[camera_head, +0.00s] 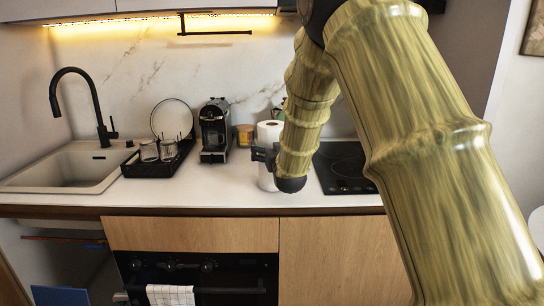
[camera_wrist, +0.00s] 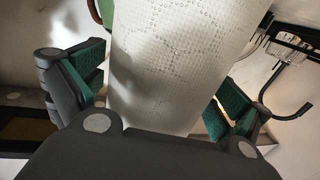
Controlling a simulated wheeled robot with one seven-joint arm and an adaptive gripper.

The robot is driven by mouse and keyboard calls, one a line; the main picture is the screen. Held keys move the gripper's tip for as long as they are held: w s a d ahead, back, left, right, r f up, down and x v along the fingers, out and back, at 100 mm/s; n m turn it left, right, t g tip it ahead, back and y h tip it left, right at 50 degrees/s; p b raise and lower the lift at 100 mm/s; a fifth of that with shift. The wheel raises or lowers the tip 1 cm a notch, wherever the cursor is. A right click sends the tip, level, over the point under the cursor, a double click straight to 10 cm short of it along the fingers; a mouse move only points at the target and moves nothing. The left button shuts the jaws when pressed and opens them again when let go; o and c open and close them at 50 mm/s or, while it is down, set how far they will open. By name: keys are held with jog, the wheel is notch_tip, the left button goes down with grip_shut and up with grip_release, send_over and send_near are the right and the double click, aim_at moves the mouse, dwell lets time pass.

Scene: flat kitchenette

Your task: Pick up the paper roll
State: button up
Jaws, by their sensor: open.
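The white paper roll (camera_head: 268,132) stands upright on the counter in the head view, partly hidden behind my arm and gripper. In the wrist view the paper roll (camera_wrist: 180,60) fills the middle, with its dimpled surface close to the palm. My gripper (camera_head: 262,155) is at the roll's height in the head view, small and partly hidden by my arm. In the wrist view my gripper (camera_wrist: 155,95) is open, with one green-padded finger on each side of the roll. A gap shows between the left finger and the roll; contact on the right is hard to tell.
A coffee machine (camera_head: 215,130) and a yellow container (camera_head: 245,135) stand left of the roll. A black dish rack (camera_head: 157,160) with glasses and a plate is further left, beside the sink (camera_head: 65,168). A black cooktop (camera_head: 343,170) lies to the right. The front counter (camera_head: 190,192) is clear.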

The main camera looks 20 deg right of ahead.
jog(key=c, duration=1)
jog(key=shift+r, duration=0.15)
